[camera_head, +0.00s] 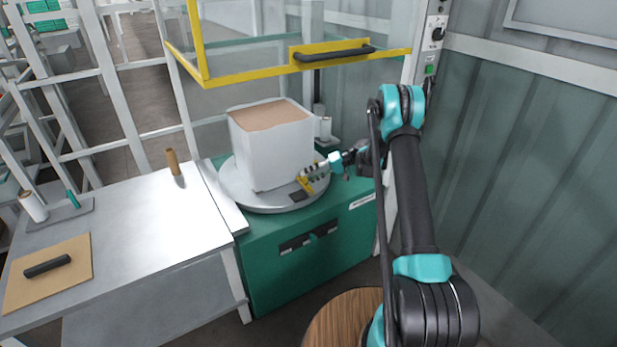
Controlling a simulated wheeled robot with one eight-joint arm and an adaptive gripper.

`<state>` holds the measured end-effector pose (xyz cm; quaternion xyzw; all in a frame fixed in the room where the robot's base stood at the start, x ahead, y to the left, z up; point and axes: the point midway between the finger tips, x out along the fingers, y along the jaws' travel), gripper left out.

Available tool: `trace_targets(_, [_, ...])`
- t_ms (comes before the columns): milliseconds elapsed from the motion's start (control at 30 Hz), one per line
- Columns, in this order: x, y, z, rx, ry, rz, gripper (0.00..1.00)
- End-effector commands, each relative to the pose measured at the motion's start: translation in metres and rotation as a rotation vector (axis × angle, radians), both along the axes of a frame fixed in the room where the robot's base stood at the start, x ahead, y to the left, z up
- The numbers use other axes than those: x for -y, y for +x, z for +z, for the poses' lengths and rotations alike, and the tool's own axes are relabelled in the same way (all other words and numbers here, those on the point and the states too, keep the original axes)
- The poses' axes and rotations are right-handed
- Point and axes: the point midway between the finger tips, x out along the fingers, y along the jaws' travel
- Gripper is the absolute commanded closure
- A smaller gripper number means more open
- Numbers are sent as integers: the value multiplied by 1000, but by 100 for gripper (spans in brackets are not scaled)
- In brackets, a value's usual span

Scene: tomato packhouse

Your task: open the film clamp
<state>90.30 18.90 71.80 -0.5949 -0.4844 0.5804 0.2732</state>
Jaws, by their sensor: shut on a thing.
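My gripper (312,172) reaches in from the right to the edge of the round grey turntable (240,196). It is shut on the film clamp (304,184), a small yellow part at the turntable's front right rim, beside a dark plate. The fingers cover part of the clamp, and its exact angle is too small to tell. A large white-wrapped box (273,152) with a brown top stands on the turntable, just left of my gripper.
The green machine base (290,262) carries the turntable. A yellow-framed guard with a black handle (335,54) is above it. A steel table (140,215) at left holds a brown board (30,285), a film roll (33,206) and a wooden-handled tool (172,162). A ribbed wall (520,170) closes the right side.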

Motion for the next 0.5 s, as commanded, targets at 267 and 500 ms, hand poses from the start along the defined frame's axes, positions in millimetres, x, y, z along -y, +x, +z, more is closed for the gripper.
trace_targets(267, [1, 1, 0, -5, 4, -2, 100])
trace_targets(500, [1, 1, 0, -5, 4, -3, 54])
